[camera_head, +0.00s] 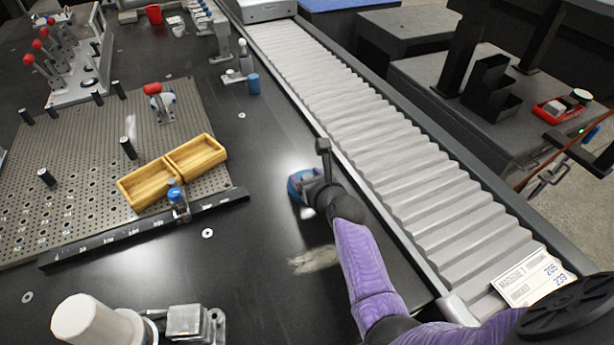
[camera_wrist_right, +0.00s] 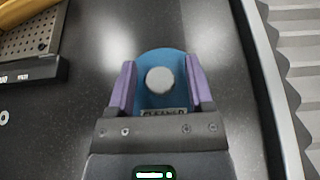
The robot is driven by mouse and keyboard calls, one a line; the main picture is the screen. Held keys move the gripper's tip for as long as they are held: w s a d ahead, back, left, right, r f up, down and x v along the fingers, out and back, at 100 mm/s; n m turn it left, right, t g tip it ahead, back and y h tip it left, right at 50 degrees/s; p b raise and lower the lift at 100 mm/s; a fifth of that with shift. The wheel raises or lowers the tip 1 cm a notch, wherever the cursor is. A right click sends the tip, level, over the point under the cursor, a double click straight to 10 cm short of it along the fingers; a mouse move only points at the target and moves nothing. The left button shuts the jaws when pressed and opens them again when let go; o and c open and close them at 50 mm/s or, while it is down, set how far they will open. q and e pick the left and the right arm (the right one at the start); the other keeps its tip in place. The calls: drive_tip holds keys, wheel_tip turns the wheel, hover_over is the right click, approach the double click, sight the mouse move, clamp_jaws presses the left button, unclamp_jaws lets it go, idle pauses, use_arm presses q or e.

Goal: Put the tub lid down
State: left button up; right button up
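The tub lid (camera_head: 296,184) is blue, and in the right wrist view (camera_wrist_right: 160,57) it shows a round grey knob and a dark label strip, partly covered by the gripper. My right gripper (camera_head: 306,184) reaches over the black table beside the conveyor. In the right wrist view its two purple fingers (camera_wrist_right: 160,88) stand against both sides of the lid, closed on it. The lid is at or just above the tabletop; the gap, if any, is hard to judge. The gripper hides part of the lid in the head view. My left gripper is not in view.
A ribbed conveyor (camera_head: 370,130) runs along the right of the table. Bare table surrounds the lid.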

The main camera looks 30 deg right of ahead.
drive_tip(key=shift+r, duration=0.3)
drive_tip(key=p+v, duration=0.6)
drive_tip(key=v, duration=0.5)
drive_tip(key=shift+s, duration=0.1)
drive_tip(key=shift+s+p, duration=0.3)
drive_tip(key=shift+s, duration=0.1)
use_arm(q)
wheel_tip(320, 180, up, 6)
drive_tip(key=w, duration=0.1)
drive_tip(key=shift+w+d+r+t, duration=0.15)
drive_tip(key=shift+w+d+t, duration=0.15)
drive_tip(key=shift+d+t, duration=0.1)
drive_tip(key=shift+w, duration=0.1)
use_arm(e)
drive_tip(key=shift+r, duration=0.1)
